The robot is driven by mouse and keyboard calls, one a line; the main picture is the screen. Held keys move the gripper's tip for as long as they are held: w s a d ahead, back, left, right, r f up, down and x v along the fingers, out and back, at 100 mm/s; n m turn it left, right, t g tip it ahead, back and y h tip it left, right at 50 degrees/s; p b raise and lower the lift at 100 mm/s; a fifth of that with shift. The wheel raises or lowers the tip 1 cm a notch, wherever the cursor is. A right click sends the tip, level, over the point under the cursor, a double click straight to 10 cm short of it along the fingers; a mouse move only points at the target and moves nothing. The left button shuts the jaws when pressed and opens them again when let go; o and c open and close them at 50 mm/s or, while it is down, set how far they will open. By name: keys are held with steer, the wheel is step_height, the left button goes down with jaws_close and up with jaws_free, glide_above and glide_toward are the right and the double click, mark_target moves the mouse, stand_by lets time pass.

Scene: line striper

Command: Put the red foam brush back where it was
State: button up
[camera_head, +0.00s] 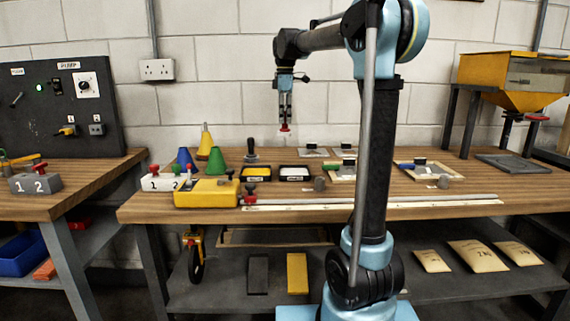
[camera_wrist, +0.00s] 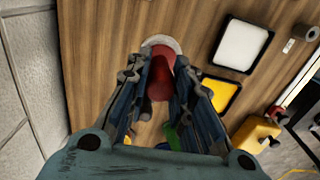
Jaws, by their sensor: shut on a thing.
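My gripper (camera_head: 285,112) points down above the back of the middle workbench, near the wall. It is shut on a red piece, seemingly the red foam brush (camera_head: 285,128), and holds it above the bench top. In the wrist view the red brush (camera_wrist: 160,82) sits between the two fingers, with a pale round end beyond it. A grey block marked 1 2 (camera_head: 35,184) with a red top piece stands on the left bench.
A yellow tray (camera_head: 256,173) and a white tray (camera_head: 294,173) lie below the gripper. A yellow box (camera_head: 207,193) is at the front. Stencil boards lie to the right.

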steer(key=shift+s+a+f, duration=0.1)
steer(key=shift+a+f, duration=0.05)
steer(key=shift+f, duration=4.85)
steer(key=shift+f, duration=0.1)
steer(key=o, duration=1)
steer(key=shift+c, duration=0.2)
step_height(320, 180, up, 12)
steer(key=shift+r, duration=0.1)
